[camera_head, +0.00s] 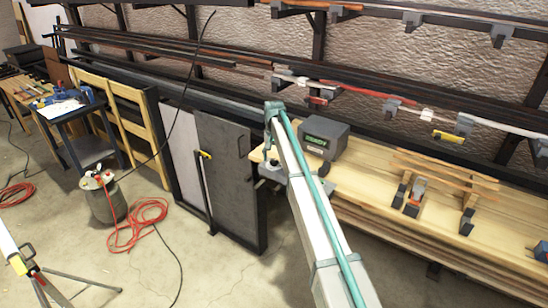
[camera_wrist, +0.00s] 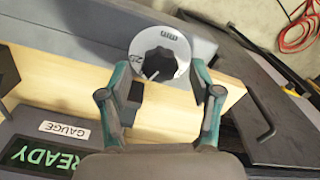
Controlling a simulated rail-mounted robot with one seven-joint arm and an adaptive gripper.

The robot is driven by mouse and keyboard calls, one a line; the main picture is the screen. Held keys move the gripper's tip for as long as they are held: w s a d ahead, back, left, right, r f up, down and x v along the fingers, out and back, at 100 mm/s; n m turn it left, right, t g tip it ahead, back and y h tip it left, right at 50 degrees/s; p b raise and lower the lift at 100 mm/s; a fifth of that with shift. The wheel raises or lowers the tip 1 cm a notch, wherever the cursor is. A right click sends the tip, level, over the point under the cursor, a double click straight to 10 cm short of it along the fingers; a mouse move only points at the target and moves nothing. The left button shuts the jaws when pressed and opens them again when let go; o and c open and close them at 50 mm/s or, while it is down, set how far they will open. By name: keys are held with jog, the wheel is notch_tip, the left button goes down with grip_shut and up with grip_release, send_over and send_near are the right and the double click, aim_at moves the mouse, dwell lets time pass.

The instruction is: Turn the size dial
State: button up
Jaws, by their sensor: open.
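The size dial (camera_wrist: 174,49) shows in the wrist view as a round white disc with dark lettering and a black knob (camera_wrist: 159,63) at its centre. A small white mark shows near the knob's lower edge. My gripper (camera_wrist: 161,78) is open, with one teal-and-dark finger to each side of the dial. The knob appears between the fingers, and I see no clear contact; the depth gap cannot be told. In the head view my arm reaches to the left end of the bench, and the dial cannot be made out there.
A grey gauge box (camera_head: 325,138) with a green READY display (camera_wrist: 45,160) stands on the wooden bench (camera_head: 365,190). Bent laths (camera_head: 445,170) rest on supports to the right. Grey panels (camera_head: 225,170) stand left of the bench. A red hose (camera_head: 140,222) lies on the floor.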

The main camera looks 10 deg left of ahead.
jog(key=shift+f, duration=0.45)
jog(key=c, duration=1.2)
jog(key=shift+o, duration=0.3)
jog(key=shift+n, duration=0.4)
jog(key=n+b, duration=0.1)
jog(key=n, duration=0.2)
jog(key=shift+n+b, duration=0.5)
jog(key=shift+n, duration=2)
